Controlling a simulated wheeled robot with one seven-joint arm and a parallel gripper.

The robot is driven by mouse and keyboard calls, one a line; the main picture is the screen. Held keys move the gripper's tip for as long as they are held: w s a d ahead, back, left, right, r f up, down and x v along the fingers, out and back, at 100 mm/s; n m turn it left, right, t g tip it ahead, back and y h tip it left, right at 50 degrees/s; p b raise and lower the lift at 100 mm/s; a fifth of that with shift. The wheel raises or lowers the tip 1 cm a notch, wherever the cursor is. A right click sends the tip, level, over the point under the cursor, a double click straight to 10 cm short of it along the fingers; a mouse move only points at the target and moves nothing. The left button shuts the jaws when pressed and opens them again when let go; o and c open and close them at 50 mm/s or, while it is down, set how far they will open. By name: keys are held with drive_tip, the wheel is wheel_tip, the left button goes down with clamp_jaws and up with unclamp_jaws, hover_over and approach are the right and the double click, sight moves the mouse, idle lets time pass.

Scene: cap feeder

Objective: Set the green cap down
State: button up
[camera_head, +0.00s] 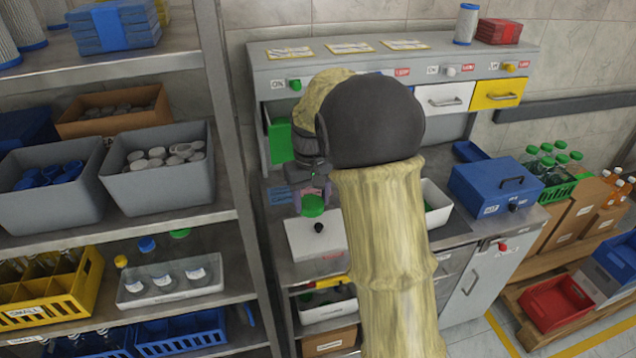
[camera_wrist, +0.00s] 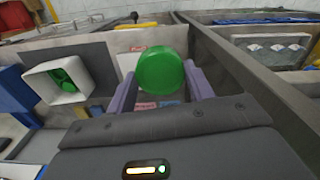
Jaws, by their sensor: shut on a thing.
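The green cap (camera_head: 313,206) hangs in my gripper (camera_head: 312,192) in the head view, in front of the feeder bench and over a light lidded box with a black knob. In the wrist view the green cap (camera_wrist: 161,73) sits between the two purple-grey fingers of my gripper (camera_wrist: 163,85), which are shut on it. The cap appears held above the surface, not resting on it. My arm hides the middle of the bench.
A white bin (camera_head: 437,204) with green contents stands right of my arm. An open green drawer (camera_head: 279,138) is behind my gripper. The shelf rack post (camera_head: 240,190) stands close on the left. A blue box (camera_head: 497,187) sits at the bench's right end.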

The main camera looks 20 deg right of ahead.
drive_tip(key=s+f+m, duration=0.1)
drive_tip(key=s+f, duration=0.1)
drive_tip(key=f, duration=1.3)
drive_tip(key=s+f, duration=0.3)
drive_tip(key=f, duration=1.2)
drive_tip(key=shift+s+d+f+m, duration=0.3)
drive_tip(key=shift+m, duration=0.1)
